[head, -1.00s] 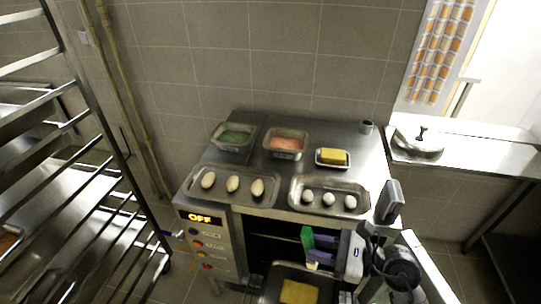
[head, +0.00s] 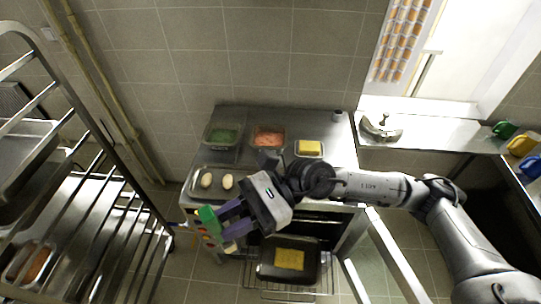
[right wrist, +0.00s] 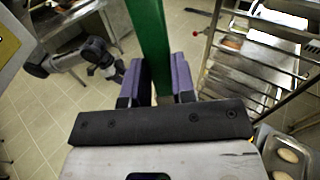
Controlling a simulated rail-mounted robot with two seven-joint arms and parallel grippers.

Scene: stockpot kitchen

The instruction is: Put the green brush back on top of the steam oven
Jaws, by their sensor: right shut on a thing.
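The green brush (head: 208,216) is in my right gripper (head: 228,224), which is shut on it in front of the steam oven's left part. Its pale end shows below the purple fingers. In the right wrist view the green handle (right wrist: 150,45) stands between the fingers (right wrist: 160,82). The steam oven (head: 345,135) has a steel top carrying containers and trays. Its front is open, and my right gripper and wrist hide part of its front edge, panel and top. An arm, seemingly my left, shows in the right wrist view (right wrist: 75,60); its jaws are unclear.
On the oven top are a green-filled container (head: 222,137), a pink-filled one (head: 268,137), a yellow block (head: 310,148) and an egg tray (head: 200,190). A pulled-out tray (head: 268,272) holds a yellow slab. A rack (head: 105,215) stands left; a sink counter (head: 435,135) right.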

